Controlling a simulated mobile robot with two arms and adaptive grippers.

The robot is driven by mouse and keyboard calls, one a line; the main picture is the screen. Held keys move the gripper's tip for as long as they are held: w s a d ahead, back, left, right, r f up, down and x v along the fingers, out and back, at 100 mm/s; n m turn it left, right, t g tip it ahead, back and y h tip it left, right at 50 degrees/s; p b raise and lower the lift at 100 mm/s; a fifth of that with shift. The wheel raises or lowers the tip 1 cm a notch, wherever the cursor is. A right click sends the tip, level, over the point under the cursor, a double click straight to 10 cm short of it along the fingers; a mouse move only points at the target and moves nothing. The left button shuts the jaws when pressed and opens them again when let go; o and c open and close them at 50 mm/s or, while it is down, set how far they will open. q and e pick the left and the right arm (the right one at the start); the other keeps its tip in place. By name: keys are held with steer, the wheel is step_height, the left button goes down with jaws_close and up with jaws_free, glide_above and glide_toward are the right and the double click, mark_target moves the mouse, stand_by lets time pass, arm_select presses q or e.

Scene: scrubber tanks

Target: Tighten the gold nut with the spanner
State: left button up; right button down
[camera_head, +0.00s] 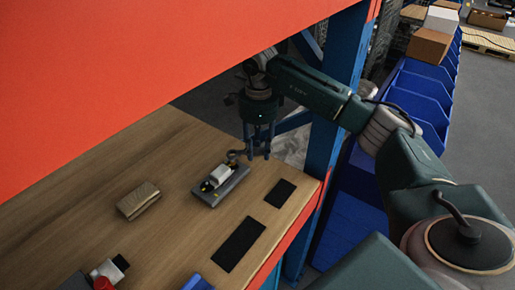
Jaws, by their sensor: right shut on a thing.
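I cannot clearly make out the gold nut at this size; dark round ends show on the fixture. My right gripper (257,156) points down, just behind and right of the fixture. It is shut on a small dark thing, apparently the spanner (236,154), which sticks out to the left toward the fixture. I cannot tell whether the spanner touches the fixture. My left gripper is not in view.
A brown block (138,201) lies left on the wooden shelf (170,245). Two black pads (240,244) lie near the right edge. White, red and blue items sit at the front. An orange beam (150,75) hangs above; a blue post (335,100) stands beside my right arm.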

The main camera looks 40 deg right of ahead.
steer(key=shift+f+b, duration=1)
steer(key=shift+f, duration=0.6)
steer(key=shift+s+a+r, duration=0.1)
steer(key=shift+a, duration=0.05)
steer(key=m, duration=0.1)
steer(key=s+a+m+p, duration=0.1)
steer(key=m, duration=0.1)
steer(key=shift+s+a, duration=0.1)
steer(key=shift+s, duration=0.05)
steer(key=a+m+p, duration=0.1)
steer(key=s+m+p, duration=0.1)
steer(key=m, duration=0.1)
steer(key=shift+a, duration=0.35)
steer(key=shift+s+a+m+p, duration=0.2)
steer(key=shift+a+m+p, duration=0.15)
steer(key=shift+a+m, duration=0.45)
steer(key=a+m, duration=0.1)
steer(key=m, duration=0.2)
steer(key=shift+s+a+p, duration=0.1)
steer(key=shift+a+p, duration=0.05)
steer(key=shift+p, duration=0.15)
steer(key=shift+a+m+p, duration=0.35)
steer(key=shift+a+m, duration=0.85)
steer(key=shift+m, duration=0.6)
steer(key=shift+d, duration=0.1)
